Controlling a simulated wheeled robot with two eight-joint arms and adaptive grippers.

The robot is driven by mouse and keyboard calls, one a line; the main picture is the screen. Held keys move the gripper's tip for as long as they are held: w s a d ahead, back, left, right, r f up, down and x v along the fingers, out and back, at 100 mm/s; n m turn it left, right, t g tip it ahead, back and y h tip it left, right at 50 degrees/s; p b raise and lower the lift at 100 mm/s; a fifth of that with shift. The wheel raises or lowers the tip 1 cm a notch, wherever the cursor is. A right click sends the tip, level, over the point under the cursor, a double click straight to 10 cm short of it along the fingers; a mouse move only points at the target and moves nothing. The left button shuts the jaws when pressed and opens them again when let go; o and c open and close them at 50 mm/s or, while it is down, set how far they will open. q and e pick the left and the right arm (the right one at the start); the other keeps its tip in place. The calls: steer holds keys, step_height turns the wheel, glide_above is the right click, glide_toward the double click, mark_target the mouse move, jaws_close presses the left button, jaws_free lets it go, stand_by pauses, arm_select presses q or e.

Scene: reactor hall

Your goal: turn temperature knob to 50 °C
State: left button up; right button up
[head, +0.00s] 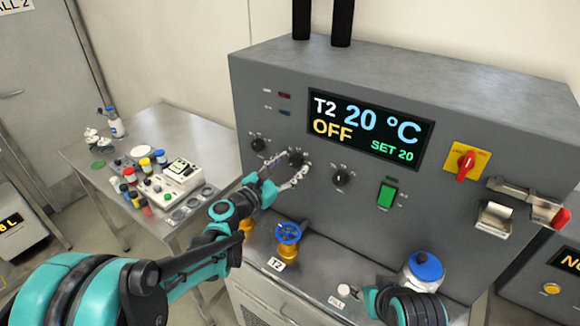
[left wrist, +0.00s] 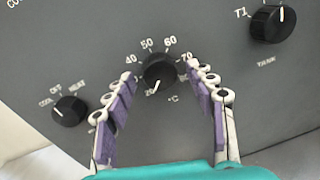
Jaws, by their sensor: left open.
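The temperature knob (left wrist: 160,72) is a round black dial on the grey panel, ringed by marks from 20 up past 70. Its white pointer line points down-left, toward the 20 mark. The same temperature knob (head: 297,158) shows in the head view. My left gripper (left wrist: 165,66) is open, with one finger on each side of the knob; I cannot tell whether either touches it. In the head view my left gripper (head: 284,171) reaches the panel from the lower left. The display (head: 367,128) reads T2 20 °C, OFF, SET 20.
A mode knob (left wrist: 69,110) sits left of the temperature knob, and a T1 knob (left wrist: 278,24) sits right. A green switch (head: 387,196) and red rotary switch (head: 466,163) are further right. A blue valve wheel (head: 288,233) stands below. A side table (head: 140,122) holds several small items.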

arm_select(q)
steer(key=shift+c, duration=0.3)
steer(key=c, duration=1.1)
steer(key=shift+m, duration=0.3)
